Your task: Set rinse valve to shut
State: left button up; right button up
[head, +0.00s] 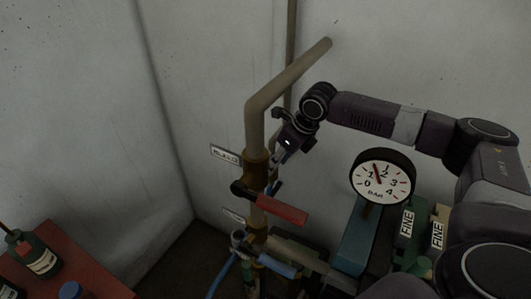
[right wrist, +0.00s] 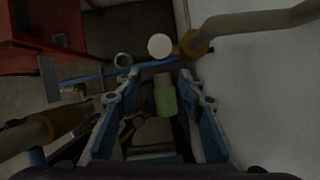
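A vertical pipe carries a valve with a red lever (head: 282,209), which points right and slightly down. Lower on the pipe is a second valve with a blue lever (head: 277,265), also pointing right. My right gripper (head: 277,172) is beside the pipe, above the red lever, pointing down-left. In the right wrist view its blue fingers (right wrist: 157,118) are spread with a gap. A pale green cylinder (right wrist: 166,98) shows between them, apparently beyond the tips. My left gripper is not in view.
A pressure gauge (head: 382,175) stands right of the pipe. Green blocks tagged FINE (head: 406,224) are near my right arm. A blue hose (head: 220,276) runs low by the pipe. A red bench (head: 70,262) with bottles is at lower left. Walls close in behind.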

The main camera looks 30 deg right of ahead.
jog(key=w, duration=0.1)
jog(key=w+a+p, duration=0.1)
jog(key=w, duration=0.1)
jog(key=shift+w+a+r+p, duration=0.15)
jog(key=shift+w+a+p, duration=0.15)
jog(key=shift+w, duration=0.1)
jog(key=shift+w+a, duration=0.1)
jog(key=shift+w, duration=0.05)
jog(key=shift+w+f+p, duration=0.1)
jog(key=shift+f+p, duration=0.4)
jog(key=shift+f, duration=0.2)
jog(key=shift+c, duration=0.2)
grip_shut()
